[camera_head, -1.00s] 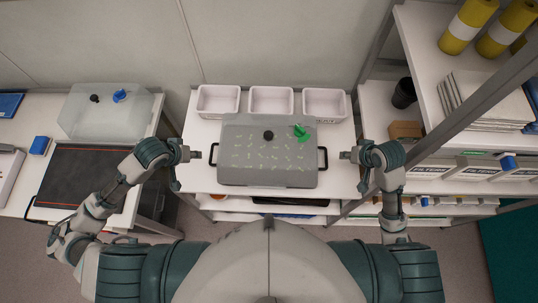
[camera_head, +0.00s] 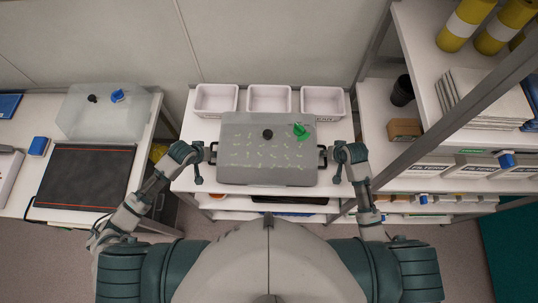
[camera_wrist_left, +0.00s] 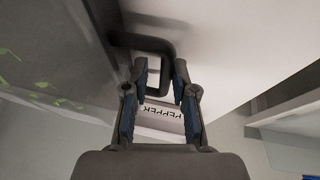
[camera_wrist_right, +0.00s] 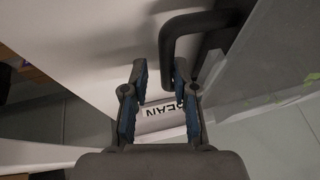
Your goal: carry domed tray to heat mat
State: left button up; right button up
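The domed tray (camera_head: 268,172) is grey with a see-through cover, a black knob, a green piece on top and small green seedlings inside. It sits flat on the middle table, with a black handle at each side. My left gripper (camera_head: 207,153) is at its left handle. In the left wrist view the open fingers (camera_wrist_left: 160,75) straddle that handle (camera_wrist_left: 150,42). My right gripper (camera_head: 328,154) is at the right handle. In the right wrist view its open fingers (camera_wrist_right: 160,75) have the handle (camera_wrist_right: 185,22) between them. The black heat mat (camera_head: 85,177) with red lines lies bare on the left table.
Three white bins (camera_head: 269,99) stand behind the tray. A clear dome (camera_head: 105,112) and a blue block (camera_head: 39,146) are on the left table behind the mat. A gap separates the two tables. A shelf rack (camera_head: 465,110) stands close on the right.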

pick_arm(q)
jog(key=shift+w+f, duration=0.1)
jog(key=shift+f, duration=0.3)
pick_arm(e)
jog(key=shift+w+a+f, duration=0.1)
jog(key=shift+f, duration=0.35)
pick_arm(q)
jog(key=shift+w+a+f, duration=0.1)
jog(key=shift+f, duration=0.1)
pick_arm(e)
jog(key=shift+w+a+f, duration=0.1)
jog(key=shift+a+f, duration=0.05)
jog(key=shift+a, duration=0.05)
pick_arm(q)
jog(key=shift+a+f, duration=0.2)
jog(key=shift+a, duration=0.35)
pick_arm(e)
jog(key=shift+a, duration=0.6)
pick_arm(q)
jog(key=c, duration=0.5)
pick_arm(e)
jog(key=shift+d, duration=0.1)
jog(key=c, duration=0.5)
pick_arm(q)
jog(key=shift+d+r, duration=0.1)
jog(key=shift+d, duration=0.35)
pick_arm(e)
jog(key=shift+d, duration=0.4)
